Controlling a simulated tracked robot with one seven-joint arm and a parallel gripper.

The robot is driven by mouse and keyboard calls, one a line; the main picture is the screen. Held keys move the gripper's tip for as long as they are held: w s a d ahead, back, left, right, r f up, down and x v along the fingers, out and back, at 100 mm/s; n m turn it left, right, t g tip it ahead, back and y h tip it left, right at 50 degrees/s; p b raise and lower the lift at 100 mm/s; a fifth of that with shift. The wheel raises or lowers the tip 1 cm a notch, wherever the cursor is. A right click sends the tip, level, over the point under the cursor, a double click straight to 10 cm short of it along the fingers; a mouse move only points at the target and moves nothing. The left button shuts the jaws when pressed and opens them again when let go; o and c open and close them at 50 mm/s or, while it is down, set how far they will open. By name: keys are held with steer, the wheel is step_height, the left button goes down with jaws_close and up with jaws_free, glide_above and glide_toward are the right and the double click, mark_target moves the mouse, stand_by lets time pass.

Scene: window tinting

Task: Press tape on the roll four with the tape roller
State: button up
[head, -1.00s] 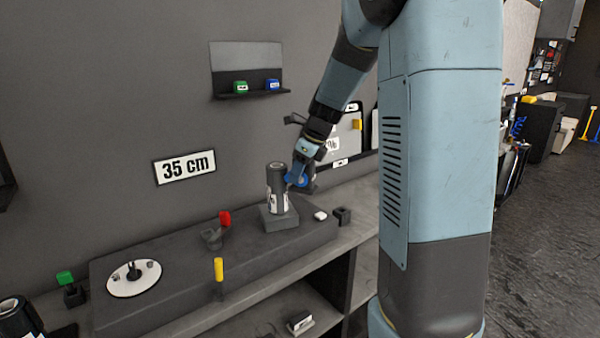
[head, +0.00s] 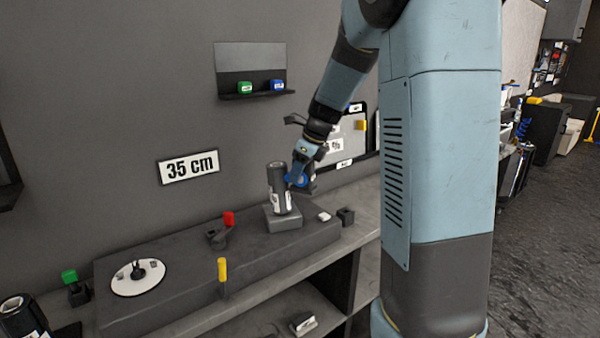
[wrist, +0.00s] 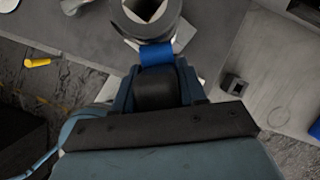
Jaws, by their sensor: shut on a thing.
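A dark cylindrical roll (head: 278,185) with a white label stands on a square grey block on the long bench fixture. It leans slightly in the head view. In the wrist view, the roll's round end with a square hole (wrist: 147,10) shows at the top. My gripper (head: 304,177) is at the roll's right side, shut on a blue tool, which I take for the tape roller (head: 297,180). The blue part (wrist: 157,53) sits between the fingers and appears to meet the roll's side. Whether it touches cannot be told for sure.
The grey fixture (head: 185,252) carries a white disc (head: 138,278), a yellow-handled tool (head: 222,268) and a red-topped tool (head: 228,218) in a holder. An empty-looking dark holder (head: 346,215) stands right of the roll. The wall with a 35 cm sign (head: 188,167) is close behind.

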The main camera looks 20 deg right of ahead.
mark_target(313, 175)
steer(key=shift+w+a, duration=0.5)
steer(key=shift+a, duration=0.1)
stand_by(1.0)
steer(key=shift+d, duration=0.1)
steer(key=shift+s+d, duration=2.05)
steer(key=shift+d, duration=0.05)
